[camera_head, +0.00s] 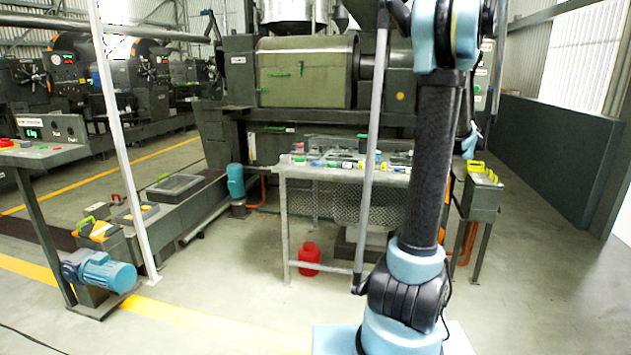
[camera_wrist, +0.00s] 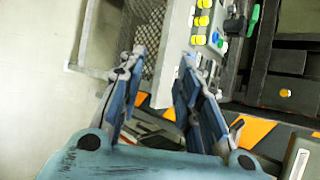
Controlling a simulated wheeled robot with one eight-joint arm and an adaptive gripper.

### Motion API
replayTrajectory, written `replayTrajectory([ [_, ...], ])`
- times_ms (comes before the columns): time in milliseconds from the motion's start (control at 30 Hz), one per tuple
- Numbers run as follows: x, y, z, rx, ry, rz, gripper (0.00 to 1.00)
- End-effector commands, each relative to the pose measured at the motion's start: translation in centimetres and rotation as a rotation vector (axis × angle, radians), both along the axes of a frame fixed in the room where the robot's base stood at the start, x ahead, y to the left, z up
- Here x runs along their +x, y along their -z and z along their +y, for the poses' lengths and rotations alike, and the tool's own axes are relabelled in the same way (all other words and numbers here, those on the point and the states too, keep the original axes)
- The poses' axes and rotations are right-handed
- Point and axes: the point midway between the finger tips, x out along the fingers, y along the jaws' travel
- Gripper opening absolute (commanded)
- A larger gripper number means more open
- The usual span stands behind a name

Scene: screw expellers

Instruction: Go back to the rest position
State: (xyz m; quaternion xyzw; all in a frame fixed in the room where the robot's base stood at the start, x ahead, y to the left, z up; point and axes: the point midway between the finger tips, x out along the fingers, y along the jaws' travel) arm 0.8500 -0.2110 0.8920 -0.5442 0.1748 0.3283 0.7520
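My arm (camera_head: 430,150) rises at the right of the head view, in front of the work table. My gripper (camera_wrist: 160,68) shows in the wrist view with its two blue fingers spread apart and nothing between them. The wrist view looks past the fingers at a grey edge with several yellow, blue and green pieces (camera_wrist: 203,20). In the head view my gripper is not clearly visible behind the arm.
A grey table (camera_head: 300,172) with several small coloured parts stands before the large press machine (camera_head: 305,72). A red can (camera_head: 309,258) is on the floor beneath it. A grey box (camera_head: 482,195) stands right. A blue motor (camera_head: 100,270) is at front left. Open floor lies at right.

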Motion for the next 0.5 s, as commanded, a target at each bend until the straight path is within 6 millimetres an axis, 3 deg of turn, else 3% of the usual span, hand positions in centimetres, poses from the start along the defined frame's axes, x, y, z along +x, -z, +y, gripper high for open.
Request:
replayTrajectory([
  [33, -1.1, -0.2, 1.9, -0.034, -0.041, 0.010, 0.31],
  [200, -4.9, -0.2, 6.9, -0.159, -0.182, 0.042, 0.31],
  [500, -12.7, 0.8, 14.1, -0.373, -0.440, 0.088, 0.31],
])
